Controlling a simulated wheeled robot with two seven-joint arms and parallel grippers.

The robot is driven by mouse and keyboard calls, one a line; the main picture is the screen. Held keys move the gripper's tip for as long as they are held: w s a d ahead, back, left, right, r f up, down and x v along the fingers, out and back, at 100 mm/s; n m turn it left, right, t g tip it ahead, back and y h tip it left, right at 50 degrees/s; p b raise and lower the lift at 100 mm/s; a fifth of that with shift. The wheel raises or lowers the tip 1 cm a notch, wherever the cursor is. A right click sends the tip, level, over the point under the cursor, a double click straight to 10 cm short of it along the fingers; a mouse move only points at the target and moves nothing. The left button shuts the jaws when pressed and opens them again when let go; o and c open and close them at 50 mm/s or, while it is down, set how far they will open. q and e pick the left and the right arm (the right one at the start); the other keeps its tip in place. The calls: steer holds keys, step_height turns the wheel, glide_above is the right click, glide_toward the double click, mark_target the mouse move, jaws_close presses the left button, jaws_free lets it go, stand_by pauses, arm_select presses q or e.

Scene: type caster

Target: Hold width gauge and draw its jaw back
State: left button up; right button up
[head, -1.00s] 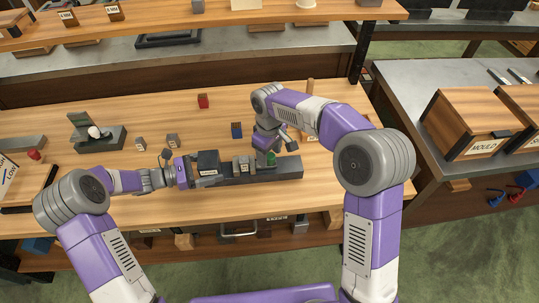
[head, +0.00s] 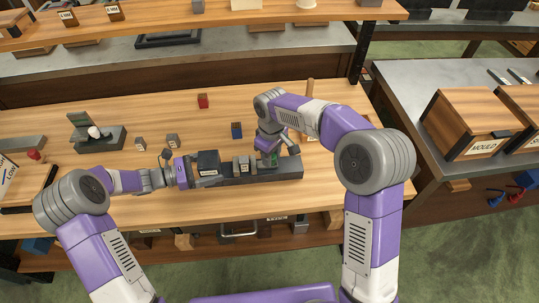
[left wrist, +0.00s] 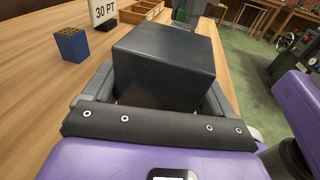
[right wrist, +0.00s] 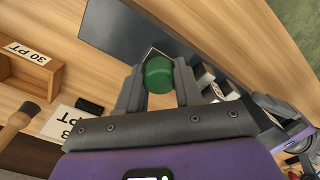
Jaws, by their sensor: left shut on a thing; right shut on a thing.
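The width gauge (head: 285,169) is a long dark bar lying on the wooden bench, with a black block (head: 208,162) at its left end and small grey jaw pieces (head: 243,164) near its middle. My left gripper (head: 196,170) is shut on the black block, which fills the space between its fingers in the left wrist view (left wrist: 165,65). My right gripper (head: 268,152) points down over the bar and is shut on a green knob. The knob (right wrist: 158,76) sits between its fingertips in the right wrist view. The gripper mostly hides it in the head view.
A blue holed block (head: 237,130) and a red block (head: 203,101) stand behind the gauge. Small grey blocks (head: 172,140) stand behind its left end. A dark stand (head: 100,138) is further left.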

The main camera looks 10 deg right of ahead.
steer(key=d, duration=0.4)
steer(key=shift+s, duration=0.1)
steer(key=o, duration=1)
steer(key=shift+a, duration=0.1)
step_height(320, 180, up, 12)
